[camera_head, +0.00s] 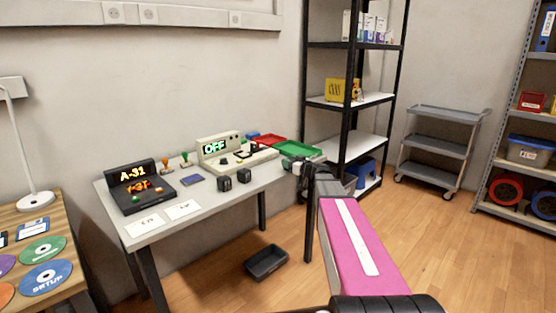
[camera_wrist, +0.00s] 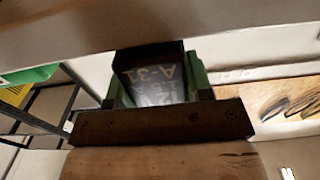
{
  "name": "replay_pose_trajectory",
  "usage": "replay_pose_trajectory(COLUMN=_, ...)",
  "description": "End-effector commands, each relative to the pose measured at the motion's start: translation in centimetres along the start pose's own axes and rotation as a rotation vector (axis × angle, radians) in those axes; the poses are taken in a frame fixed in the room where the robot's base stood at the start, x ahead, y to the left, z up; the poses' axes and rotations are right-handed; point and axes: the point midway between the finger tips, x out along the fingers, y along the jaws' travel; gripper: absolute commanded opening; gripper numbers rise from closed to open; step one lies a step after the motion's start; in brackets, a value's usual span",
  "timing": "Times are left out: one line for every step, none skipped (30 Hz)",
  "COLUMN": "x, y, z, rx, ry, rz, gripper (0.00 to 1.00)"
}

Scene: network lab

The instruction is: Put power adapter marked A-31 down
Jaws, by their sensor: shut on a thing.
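The power adapter marked A-31 (camera_wrist: 150,85) is a dark block with pale lettering. In the wrist view it sits between the green fingers of my gripper (camera_wrist: 157,92), which is shut on it. In the head view my gripper (camera_head: 301,168) is at the right end of the grey table (camera_head: 207,211), near the green tray (camera_head: 298,149). The held adapter cannot be made out there, and I cannot tell whether it touches anything. Two other small dark blocks (camera_head: 225,184) (camera_head: 244,177) stand on the table's front middle.
A black device with an A-31 display (camera_head: 138,190) stands at the table's left, beside white cards (camera_head: 183,210). A beige device reading OFF (camera_head: 232,151) and a red tray (camera_head: 266,141) stand behind. A dark bin (camera_head: 266,262) lies on the floor. A black shelf (camera_head: 345,100) stands right.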

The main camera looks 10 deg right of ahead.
Motion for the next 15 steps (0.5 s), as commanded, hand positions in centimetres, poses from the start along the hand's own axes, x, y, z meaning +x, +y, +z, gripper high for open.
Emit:
replay_pose_trajectory(x=1.1, y=0.1, z=0.0, rx=0.0, ry=0.001, rz=-0.001, gripper=0.19)
replay_pose_trajectory(x=1.5, y=0.1, z=0.0, rx=0.0, ry=0.0, rz=-0.001, gripper=0.19)
replay_pose_trajectory(x=1.9, y=0.1, z=0.0, rx=0.0, ry=0.0, rz=0.0, gripper=0.19)
replay_pose_trajectory(x=2.1, y=0.1, z=0.0, rx=0.0, ry=0.0, rz=0.0, gripper=0.19)
replay_pose_trajectory(x=2.3, y=0.1, z=0.0, rx=0.0, ry=0.0, rz=0.001, gripper=0.19)
replay_pose_trajectory(x=2.5, y=0.1, z=0.0, rx=0.0, ry=0.0, rz=0.001, gripper=0.19)
replay_pose_trajectory(x=2.6, y=0.1, z=0.0, rx=0.0, ry=0.0, rz=0.0, gripper=0.19)
replay_pose_trajectory(x=2.7, y=0.0, z=0.0, rx=0.0, ry=0.0, rz=0.0, gripper=0.19)
replay_pose_trajectory(x=2.9, y=0.0, z=0.0, rx=0.0, ry=0.0, rz=0.0, gripper=0.19)
replay_pose_trajectory(x=3.1, y=0.0, z=0.0, rx=0.0, ry=0.0, rz=0.0, gripper=0.19)
replay_pose_trajectory(x=3.4, y=0.0, z=0.0, rx=0.0, ry=0.0, rz=0.0, gripper=0.19)
replay_pose_trajectory(x=3.9, y=0.1, z=0.0, rx=0.0, ry=0.0, rz=-0.001, gripper=0.19)
replay_pose_trajectory(x=4.4, y=0.1, z=0.0, rx=0.0, ry=0.0, rz=-0.001, gripper=0.19)
replay_pose_trajectory(x=4.8, y=0.1, z=0.0, rx=0.0, ry=0.0, rz=0.0, gripper=0.19)
replay_pose_trajectory(x=5.4, y=0.2, z=0.0, rx=0.0, ry=0.0, rz=0.0, gripper=0.19)
